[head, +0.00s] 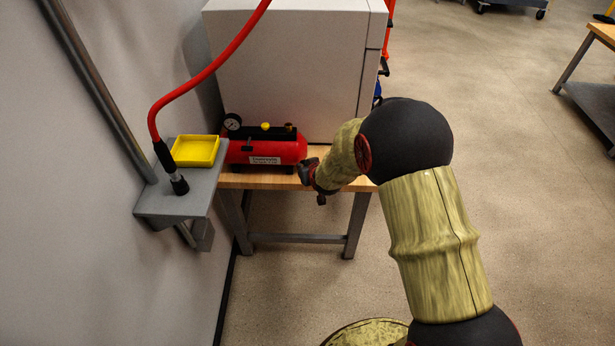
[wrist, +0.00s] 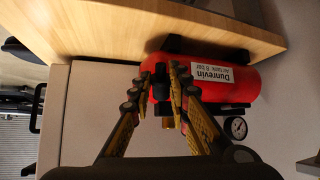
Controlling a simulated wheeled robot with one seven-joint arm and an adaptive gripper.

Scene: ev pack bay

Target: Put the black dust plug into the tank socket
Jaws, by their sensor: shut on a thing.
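The red air tank (head: 275,150) lies on a wooden bench, with a white label, a gauge and fittings along its top. It also shows in the wrist view (wrist: 255,85), rolled over. My gripper (head: 310,175) is at the tank's right end in the head view. In the wrist view its fingers (wrist: 166,82) are closed around a small black piece, the dust plug (wrist: 162,86), in front of the tank's end. A brass fitting (wrist: 167,122), perhaps the socket, shows beyond the plug. I cannot tell whether the plug touches the tank.
A grey wall shelf (head: 150,203) at left holds a yellow tray (head: 195,151) and the black end of a red hose (head: 205,75). A large pale cabinet (head: 290,75) stands behind the tank. The bench top (head: 250,181) has little bare room.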

